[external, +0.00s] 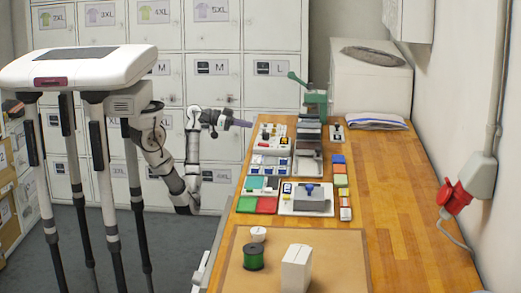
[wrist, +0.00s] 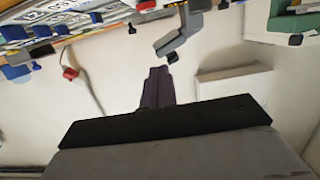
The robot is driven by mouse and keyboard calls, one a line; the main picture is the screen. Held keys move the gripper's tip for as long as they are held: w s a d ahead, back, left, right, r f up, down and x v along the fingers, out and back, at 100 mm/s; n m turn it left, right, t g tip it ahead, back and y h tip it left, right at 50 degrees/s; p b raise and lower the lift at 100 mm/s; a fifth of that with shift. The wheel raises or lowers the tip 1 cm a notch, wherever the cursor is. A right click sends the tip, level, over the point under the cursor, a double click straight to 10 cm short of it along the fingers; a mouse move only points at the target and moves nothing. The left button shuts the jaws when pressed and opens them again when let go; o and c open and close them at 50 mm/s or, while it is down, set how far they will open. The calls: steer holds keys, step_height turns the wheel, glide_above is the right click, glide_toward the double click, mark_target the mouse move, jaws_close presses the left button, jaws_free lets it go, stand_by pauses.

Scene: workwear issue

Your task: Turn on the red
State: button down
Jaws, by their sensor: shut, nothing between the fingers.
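My gripper (external: 240,122) is shut and empty, held in the air just left of the bench's far left edge. In the wrist view its narrow dark fingers (wrist: 158,88) are together, pointing up the picture. A white panel with small switches and coloured parts, some red (external: 271,137), lies on the bench just right of and below the gripper. A small light plate with a dark switch (external: 338,133) lies farther right. A red plug (external: 455,198) sits in a grey wall socket; it also shows in the wrist view (wrist: 70,73). Which red part the task names, I cannot tell.
The wooden bench (external: 410,200) is clear on its right. A green lever press (external: 314,100), trays, coloured pads and a grey block (external: 310,198) crowd its left. A white box (external: 297,268) and green spool (external: 253,256) stand in front. Lockers (external: 215,130) line the back.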

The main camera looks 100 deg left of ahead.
steer(key=shift+s+r, duration=0.3)
steer(key=shift+s, duration=0.4)
steer(key=shift+s+r, duration=0.3)
steer(key=shift+s, duration=0.4)
